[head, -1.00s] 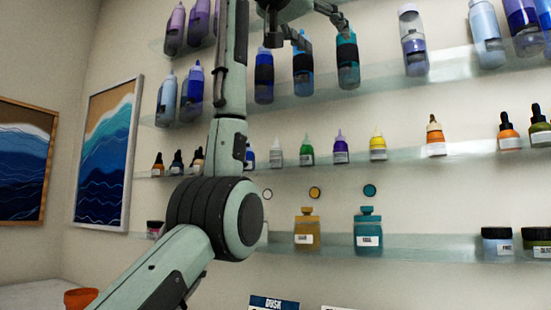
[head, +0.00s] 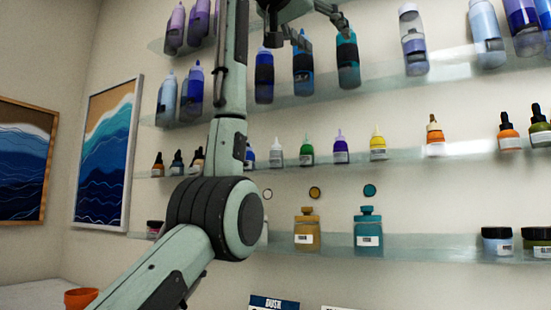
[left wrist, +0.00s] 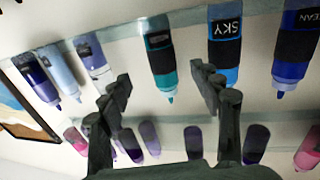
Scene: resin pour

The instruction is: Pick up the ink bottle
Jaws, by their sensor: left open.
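The task's ink bottle cannot be singled out by sight; several bottles of coloured liquid stand on the glass shelves. My left gripper (head: 320,32) is open and empty, high up at the upper shelf. In the head view its fingers are near a dark-banded blue bottle (head: 303,72) and a dark-banded teal bottle (head: 347,68). In the left wrist view, where the bottles appear upside down, the teal bottle (left wrist: 160,60) shows between the open fingers (left wrist: 165,95). The blue bottle labelled SKY (left wrist: 225,45) is behind the right finger. Contact cannot be told. My right gripper is not in view.
The upper glass shelf (head: 380,88) holds closely spaced bottles. The middle shelf (head: 400,157) has small dropper bottles. The lower shelf (head: 420,247) holds an amber bottle (head: 307,232), a teal square bottle (head: 368,228) and jars. Framed pictures hang at left; an orange pot (head: 80,298) is low left.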

